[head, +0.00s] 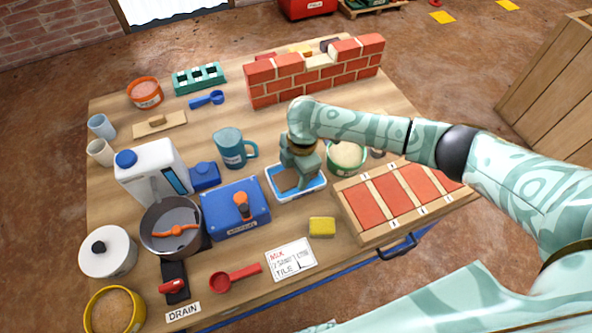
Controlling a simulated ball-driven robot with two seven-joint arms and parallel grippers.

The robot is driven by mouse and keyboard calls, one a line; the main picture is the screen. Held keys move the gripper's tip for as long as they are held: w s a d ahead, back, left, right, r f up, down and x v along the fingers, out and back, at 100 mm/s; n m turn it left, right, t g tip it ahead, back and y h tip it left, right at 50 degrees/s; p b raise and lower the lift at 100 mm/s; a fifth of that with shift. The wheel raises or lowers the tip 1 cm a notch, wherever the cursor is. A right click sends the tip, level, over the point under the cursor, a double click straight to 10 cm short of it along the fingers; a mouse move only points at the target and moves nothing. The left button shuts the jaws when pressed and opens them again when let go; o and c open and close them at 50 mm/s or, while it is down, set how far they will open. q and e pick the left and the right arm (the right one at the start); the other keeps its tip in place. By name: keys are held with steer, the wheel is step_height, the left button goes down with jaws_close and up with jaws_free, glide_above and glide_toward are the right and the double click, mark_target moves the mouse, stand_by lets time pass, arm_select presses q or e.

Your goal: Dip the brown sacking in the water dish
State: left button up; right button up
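The water dish (318,189) is a shallow white and blue tray near the middle of the table. A flat brown piece, which looks like the brown sacking (284,181), shows inside the dish at its left side. My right gripper (299,176) points down into the dish, with its fingers over and against the brown piece. The fingers hide part of the sacking and of the dish, so I cannot tell whether they grip it. My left gripper is not in view.
A tub of pale powder (347,157) stands close right of the dish, and a tray of red bricks (400,196) lies front right. A blue box (235,208), a teal mug (230,149) and a yellow sponge (321,227) surround the dish. A brick wall (315,78) stands behind.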

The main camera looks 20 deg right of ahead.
steer(key=o, duration=0.3)
arm_select(q)
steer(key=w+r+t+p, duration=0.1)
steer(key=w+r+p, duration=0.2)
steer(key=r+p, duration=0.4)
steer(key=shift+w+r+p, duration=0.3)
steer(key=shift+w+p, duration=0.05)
steer(key=shift+p, duration=0.4)
arm_select(e)
steer(key=shift+o, duration=0.2)
step_height(320, 180, up, 16)
steer(key=d, duration=0.2)
steer(key=shift+w, duration=0.15)
